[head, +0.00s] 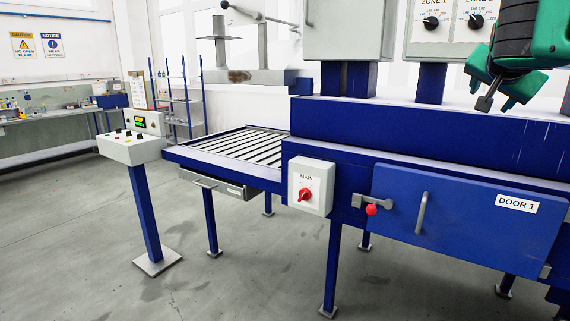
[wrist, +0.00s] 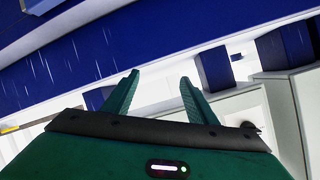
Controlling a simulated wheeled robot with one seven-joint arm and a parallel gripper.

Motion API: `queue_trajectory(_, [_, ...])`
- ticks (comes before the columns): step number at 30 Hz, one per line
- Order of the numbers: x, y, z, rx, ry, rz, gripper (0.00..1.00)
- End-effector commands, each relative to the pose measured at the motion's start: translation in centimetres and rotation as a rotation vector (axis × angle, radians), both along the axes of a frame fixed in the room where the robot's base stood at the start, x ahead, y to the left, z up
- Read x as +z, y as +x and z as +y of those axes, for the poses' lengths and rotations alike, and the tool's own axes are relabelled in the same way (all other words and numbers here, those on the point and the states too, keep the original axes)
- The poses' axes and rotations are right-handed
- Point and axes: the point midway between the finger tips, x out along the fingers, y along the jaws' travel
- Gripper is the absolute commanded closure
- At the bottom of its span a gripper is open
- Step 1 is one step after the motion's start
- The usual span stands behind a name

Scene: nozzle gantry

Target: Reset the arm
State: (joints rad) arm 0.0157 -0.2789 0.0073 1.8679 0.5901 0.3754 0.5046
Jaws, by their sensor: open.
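My gripper (head: 500,98) is at the top right of the head view, in front of the blue machine and below the zone dial panel (head: 447,22). In the wrist view, its two green fingers (wrist: 158,98) stand apart with nothing between them. Beyond them are a blue surface and a white band, seen tilted.
The blue machine has a closed panel marked DOOR 1 (head: 465,222), with a handle and red-knobbed latch (head: 372,208). A MAIN switch box (head: 310,186) is left of it. A roller bed (head: 240,148) and a control pedestal (head: 133,148) stand further left. The left floor is clear.

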Motion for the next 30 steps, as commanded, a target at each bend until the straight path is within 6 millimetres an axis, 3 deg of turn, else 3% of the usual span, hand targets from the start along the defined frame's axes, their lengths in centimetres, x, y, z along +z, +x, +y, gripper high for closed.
queue_trajectory(1, [-3.1, -1.5, -0.7, 0.009, 0.007, 0.083, 0.48])
queue_trajectory(3, [-7.1, -3.7, -1.2, 0.029, 0.021, 0.197, 0.48])
queue_trajectory(10, [-19.6, -12.4, -1.3, 0.123, 0.100, 0.550, 0.48])
queue_trajectory(18, [-31.3, -24.7, 2.1, 0.298, 0.256, 0.906, 0.48])
queue_trajectory(24, [-36.1, -31.7, 5.5, 0.426, 0.364, 1.067, 0.48])
queue_trajectory(30, [-37.4, -34.1, 6.9, 0.477, 0.404, 1.118, 0.48])
